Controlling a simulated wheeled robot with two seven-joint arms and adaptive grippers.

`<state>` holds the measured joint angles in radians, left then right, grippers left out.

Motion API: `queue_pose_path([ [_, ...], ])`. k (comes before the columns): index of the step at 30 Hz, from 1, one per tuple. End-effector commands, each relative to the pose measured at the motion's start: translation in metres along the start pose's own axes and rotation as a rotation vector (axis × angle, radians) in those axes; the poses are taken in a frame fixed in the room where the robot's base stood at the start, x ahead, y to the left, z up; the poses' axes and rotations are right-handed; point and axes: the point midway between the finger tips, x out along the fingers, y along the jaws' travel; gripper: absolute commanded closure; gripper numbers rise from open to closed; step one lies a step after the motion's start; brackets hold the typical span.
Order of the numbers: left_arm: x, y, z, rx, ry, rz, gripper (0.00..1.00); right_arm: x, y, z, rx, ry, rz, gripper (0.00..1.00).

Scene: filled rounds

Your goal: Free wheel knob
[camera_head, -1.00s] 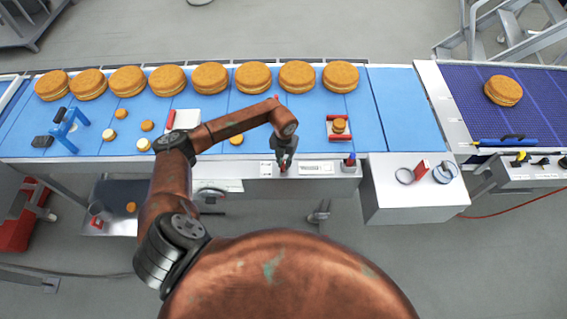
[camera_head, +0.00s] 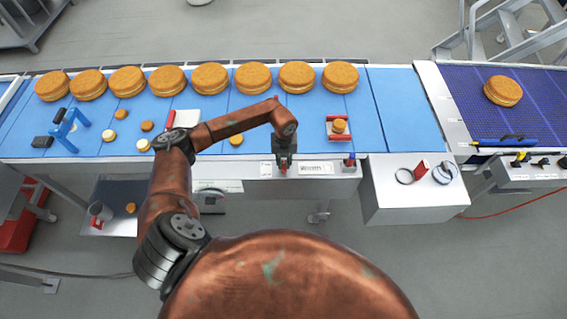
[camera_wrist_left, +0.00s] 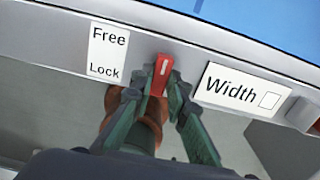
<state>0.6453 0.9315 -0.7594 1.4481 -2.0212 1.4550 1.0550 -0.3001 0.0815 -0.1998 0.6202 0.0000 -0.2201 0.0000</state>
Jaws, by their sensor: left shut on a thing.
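The red knob (camera_wrist_left: 161,74) sits on the front rail of the conveyor, with a white line on its face pointing roughly up in the left wrist view. A white label (camera_wrist_left: 107,52) left of it reads "Free" above and "Lock" below. My left gripper (camera_wrist_left: 154,92) has its greenish fingers on both sides of the knob and is shut on it. In the head view my left gripper (camera_head: 283,168) reaches down at the rail, with a bit of red at its tips. The fingers hide the lower part of the knob. My right gripper is not in view.
A "Width" label (camera_wrist_left: 242,91) is right of the knob. Large filled rounds (camera_head: 253,78) line the blue belt's far side. A red tray (camera_head: 340,135) with a small round stands near the rail. A white cabinet (camera_head: 410,205) juts out at right.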

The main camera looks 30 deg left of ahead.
Motion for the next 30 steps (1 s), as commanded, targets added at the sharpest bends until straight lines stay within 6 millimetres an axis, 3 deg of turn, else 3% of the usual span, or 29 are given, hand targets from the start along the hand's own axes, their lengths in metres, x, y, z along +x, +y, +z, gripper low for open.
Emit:
queue_pose_path([
  [5, 0.000, 0.001, 0.000, -0.003, 0.000, 0.002, 1.00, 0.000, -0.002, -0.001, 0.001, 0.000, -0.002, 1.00],
  [6, 0.000, 0.001, 0.000, -0.003, 0.000, 0.002, 0.85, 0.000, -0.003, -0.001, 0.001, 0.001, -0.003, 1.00],
  [13, 0.000, 0.001, 0.000, -0.001, 0.000, 0.001, 0.69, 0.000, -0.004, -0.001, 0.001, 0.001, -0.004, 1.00],
  [23, -0.002, 0.000, 0.001, 0.000, -0.001, 0.000, 0.68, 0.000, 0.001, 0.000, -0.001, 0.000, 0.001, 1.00],
  [30, -0.037, 0.000, 0.002, 0.001, -0.005, -0.001, 0.68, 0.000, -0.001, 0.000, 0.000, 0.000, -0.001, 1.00],
])
